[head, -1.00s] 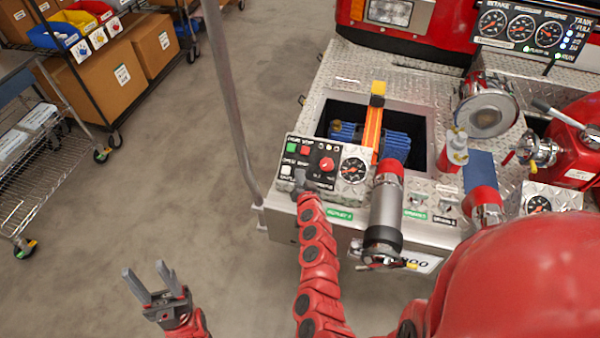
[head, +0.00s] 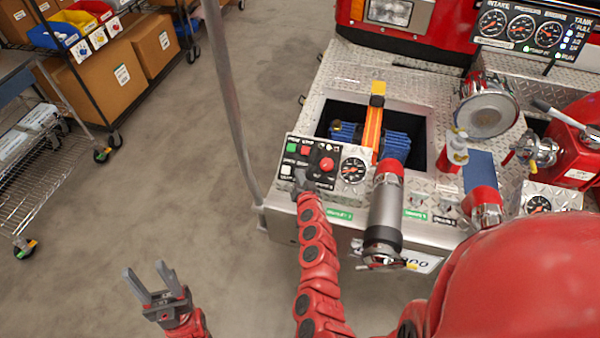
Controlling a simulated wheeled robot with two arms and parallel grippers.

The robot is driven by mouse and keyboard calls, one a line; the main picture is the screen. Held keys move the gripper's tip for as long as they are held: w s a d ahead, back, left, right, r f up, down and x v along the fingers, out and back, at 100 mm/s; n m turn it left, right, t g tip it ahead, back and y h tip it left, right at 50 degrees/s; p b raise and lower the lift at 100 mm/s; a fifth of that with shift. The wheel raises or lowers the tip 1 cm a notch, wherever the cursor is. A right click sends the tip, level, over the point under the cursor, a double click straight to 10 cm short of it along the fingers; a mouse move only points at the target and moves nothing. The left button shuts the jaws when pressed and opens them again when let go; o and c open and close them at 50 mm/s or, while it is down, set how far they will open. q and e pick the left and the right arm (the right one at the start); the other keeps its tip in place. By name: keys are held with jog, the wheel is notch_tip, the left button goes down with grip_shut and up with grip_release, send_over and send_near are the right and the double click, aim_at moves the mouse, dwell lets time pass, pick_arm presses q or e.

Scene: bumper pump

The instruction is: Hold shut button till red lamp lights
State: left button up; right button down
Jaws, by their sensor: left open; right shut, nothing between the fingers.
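The control panel (head: 309,158) sits on the near left corner of the metal deck. The printed labels are too small to read surely, so I cannot tell which is the shut button or whether a red lamp is lit. My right gripper (head: 302,181) is shut at the panel's lower edge, right of the white button, and hides what is behind it. I cannot tell if it touches. My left gripper (head: 151,283) is open and empty above the floor.
A silver cylinder (head: 384,215) with a red top stands close to my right arm. A grey pole (head: 228,95) rises left of the panel. A wire cart (head: 45,160) stands far left; the floor between is clear.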

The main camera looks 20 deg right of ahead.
jog(key=shift+r, duration=0.1)
dwell(0.3)
jog(key=shift+s+a+r+p, duration=0.25)
jog(key=shift+s+r+p, duration=0.15)
jog(key=shift+r+p, duration=0.35)
jog(key=r+p, duration=0.1)
jog(key=s+a+r+p, duration=0.1)
jog(key=s+r+p, duration=0.1)
jog(key=r, duration=0.1)
jog(key=shift+s+a+r+p, duration=0.1)
jog(key=shift+a+p, duration=0.15)
jog(key=shift+p, duration=0.15)
